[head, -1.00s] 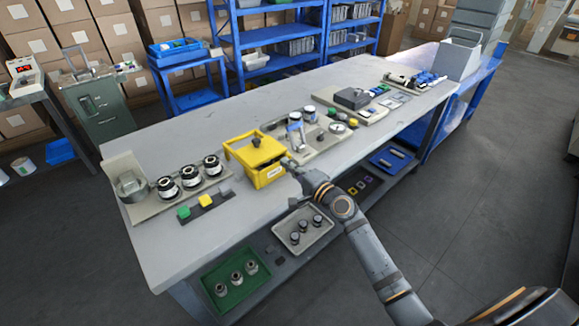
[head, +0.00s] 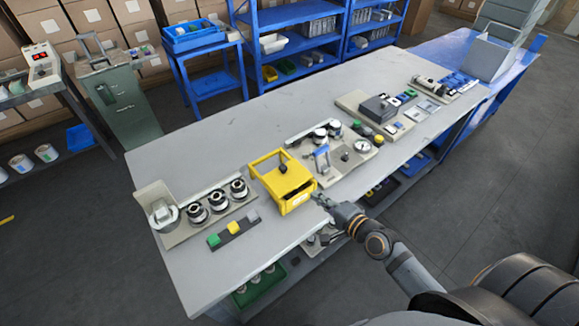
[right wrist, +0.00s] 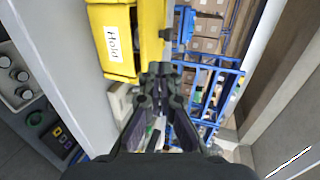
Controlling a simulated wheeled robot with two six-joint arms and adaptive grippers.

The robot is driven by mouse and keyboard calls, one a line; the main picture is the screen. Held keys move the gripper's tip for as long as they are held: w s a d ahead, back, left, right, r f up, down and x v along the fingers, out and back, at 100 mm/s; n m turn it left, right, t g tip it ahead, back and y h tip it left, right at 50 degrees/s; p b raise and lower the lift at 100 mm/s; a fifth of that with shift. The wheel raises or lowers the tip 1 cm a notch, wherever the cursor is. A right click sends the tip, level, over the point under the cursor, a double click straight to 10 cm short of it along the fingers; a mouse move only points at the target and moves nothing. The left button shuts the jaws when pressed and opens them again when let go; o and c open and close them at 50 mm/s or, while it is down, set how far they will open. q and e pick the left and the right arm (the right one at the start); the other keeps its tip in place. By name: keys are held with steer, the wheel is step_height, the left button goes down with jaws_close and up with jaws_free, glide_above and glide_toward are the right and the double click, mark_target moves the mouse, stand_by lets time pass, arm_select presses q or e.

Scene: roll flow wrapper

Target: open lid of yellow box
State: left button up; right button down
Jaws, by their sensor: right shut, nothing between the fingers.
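The yellow box (head: 297,203) stands on the grey workbench near its front edge, left of the bench's middle. A dark knob (head: 283,168) shows at its top, with a yellow rim around a darker area. I cannot tell how far the lid is raised. My right gripper (head: 320,197) is just right of the box's front corner, low beside it, shut and empty. In the right wrist view the shut fingertips (right wrist: 160,70) point alongside the yellow box (right wrist: 150,40), which bears a white "Hold" label. Contact cannot be made out. My left gripper is not in view.
Left of the box are a rack of black-and-white cylinders (head: 218,203) and a strip of coloured blocks (head: 234,229). Right of it stands a fixture plate with a gauge (head: 362,146). The bench's back left surface (head: 205,140) is clear.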

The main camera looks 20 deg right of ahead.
steer(key=w, duration=0.2)
glide_toward(285, 171)
steer(key=w+f, duration=0.1)
steer(key=w+a+f, duration=0.1)
steer(key=shift+w, duration=0.35)
steer(key=w, duration=0.1)
steer(key=w+a, duration=0.1)
steer(key=shift+w+p, duration=0.35)
steer(key=shift+w+a, duration=0.1)
steer(key=shift+w, duration=0.1)
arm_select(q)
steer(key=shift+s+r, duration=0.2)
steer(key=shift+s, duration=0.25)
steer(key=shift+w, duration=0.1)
